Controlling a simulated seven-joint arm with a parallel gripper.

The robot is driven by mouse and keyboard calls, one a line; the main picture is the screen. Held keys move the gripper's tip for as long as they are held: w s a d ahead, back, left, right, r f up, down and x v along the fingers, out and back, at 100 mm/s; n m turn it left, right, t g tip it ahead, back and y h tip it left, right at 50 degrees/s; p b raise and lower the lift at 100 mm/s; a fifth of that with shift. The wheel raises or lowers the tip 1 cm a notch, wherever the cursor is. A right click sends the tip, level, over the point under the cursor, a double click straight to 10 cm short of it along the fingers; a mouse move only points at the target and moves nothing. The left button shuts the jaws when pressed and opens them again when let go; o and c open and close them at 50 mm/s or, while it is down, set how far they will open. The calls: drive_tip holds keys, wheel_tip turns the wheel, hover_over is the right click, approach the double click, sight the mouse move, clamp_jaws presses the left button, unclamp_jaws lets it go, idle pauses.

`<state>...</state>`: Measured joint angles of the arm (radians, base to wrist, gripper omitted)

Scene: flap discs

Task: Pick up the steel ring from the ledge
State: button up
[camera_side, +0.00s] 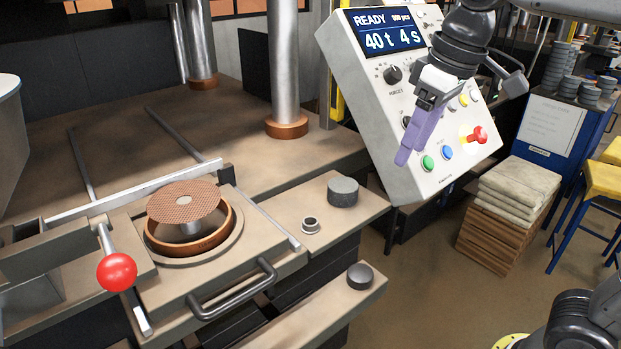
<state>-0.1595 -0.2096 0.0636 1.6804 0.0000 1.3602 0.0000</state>
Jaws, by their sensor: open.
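The steel ring (310,225) is a small, short metal ring with a dark centre. It sits flat on the brown ledge (346,220) to the right of the round mould. My gripper (405,158) hangs above and to the right of the ring, in front of the control panel. Its purple fingers point down and to the left. The jaws are open and empty, clear of the ring, though the gap between the fingers is hard to see from this side.
A grey cylinder (343,192) stands just behind the ring. A dark puck (360,276) is on the lower front shelf. A red ball lever (117,272) stands at left. The control panel (385,110) rises behind my gripper.

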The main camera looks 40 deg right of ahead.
drive_tip(key=w+a+f+n+g, duration=0.1)
drive_tip(key=w+a+f+g, duration=0.15)
drive_tip(key=w+a, duration=0.5)
drive_tip(key=shift+n, duration=0.7)
drive_tip(key=shift+w+a+f, duration=0.55)
drive_tip(key=shift+w+f, duration=0.1)
drive_tip(key=shift+f, duration=1.4)
drive_tip(key=shift+w+a+f, duration=0.5)
drive_tip(key=shift+w+f, duration=0.1)
drive_tip(key=shift+f, duration=1.4)
drive_tip(key=shift+w+a+f, duration=0.55)
drive_tip(key=shift+w+f, duration=0.1)
drive_tip(key=shift+f, duration=1.4)
drive_tip(key=shift+c, duration=0.3)
clamp_jaws()
drive_tip(key=shift+r, duration=2.5)
